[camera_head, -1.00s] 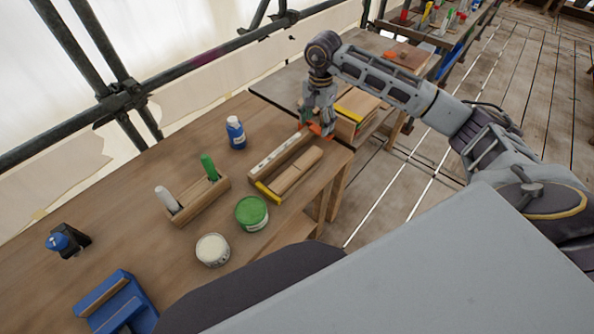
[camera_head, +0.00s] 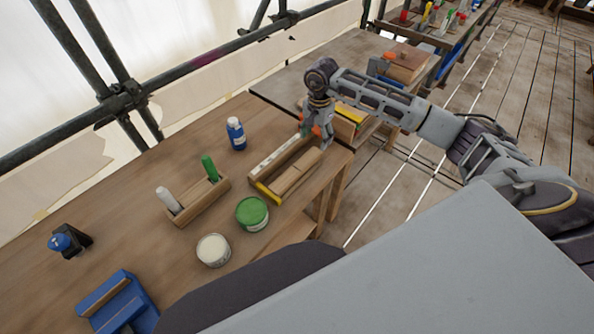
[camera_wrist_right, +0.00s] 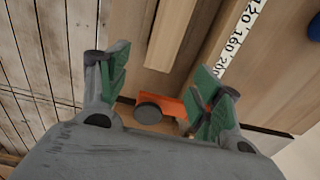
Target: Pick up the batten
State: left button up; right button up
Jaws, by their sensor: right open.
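A light wooden batten (camera_head: 292,174) lies on the bench in a measuring jig, beside a white ruler strip (camera_head: 276,154) and a yellow end piece (camera_head: 267,193). In the right wrist view the batten (camera_wrist_right: 172,34) runs up from just beyond the fingertips, with the numbered ruler (camera_wrist_right: 237,40) to its right. My right gripper (camera_head: 312,138) is over the far end of the jig. In the wrist view its green-padded fingers (camera_wrist_right: 160,88) are apart with nothing gripped. An orange piece with a grey knob (camera_wrist_right: 162,107) shows between and below them. My left gripper is out of view.
A green-topped tin (camera_head: 252,213), a white tin (camera_head: 213,250), a blue bottle (camera_head: 236,133) and a wooden holder (camera_head: 199,199) with green and white items stand nearby. A second bench (camera_head: 300,74) with wooden pieces is behind. The bench's right edge is close to the jig.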

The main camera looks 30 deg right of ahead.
aim_at(315, 151)
notch_tip(315, 151, down, 2)
jog(key=shift+f, duration=0.45)
jog(key=f, duration=0.1)
jog(key=f+p, duration=0.1)
jog(key=f, duration=0.1)
jog(key=shift+w+d+f, duration=0.15)
jog(key=shift+d, duration=0.1)
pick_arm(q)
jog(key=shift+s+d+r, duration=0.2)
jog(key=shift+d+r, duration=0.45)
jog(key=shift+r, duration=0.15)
pick_arm(e)
jog(key=shift+f, duration=0.75)
jog(key=c, duration=1.2)
jog(key=shift+r, duration=0.15)
